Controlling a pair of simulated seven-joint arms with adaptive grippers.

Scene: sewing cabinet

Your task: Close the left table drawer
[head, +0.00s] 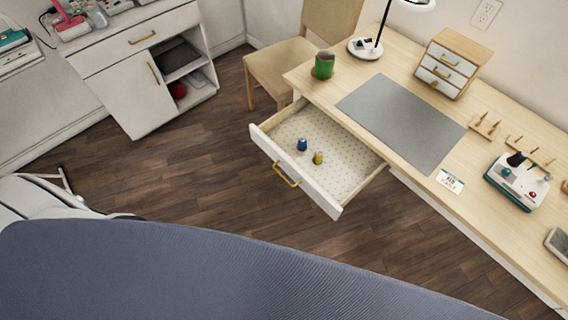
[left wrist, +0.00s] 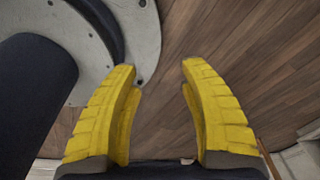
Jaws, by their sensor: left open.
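The table drawer (head: 342,205) is pulled out from the front of the wooden table (head: 316,95). It has a white front with a brass handle (head: 286,174) and a dotted liner inside. A blue spool (head: 302,144) and a yellow spool (head: 318,158) stand in it. My left gripper (left wrist: 159,72) shows only in the left wrist view. Its two yellow fingers are apart with nothing between them, above the wood floor. The drawer is not visible in that view. My right gripper is in neither view.
A wooden chair (head: 270,66) stands left of the table. A white cabinet (head: 122,93) is at the upper left. Floor before the drawer is clear.

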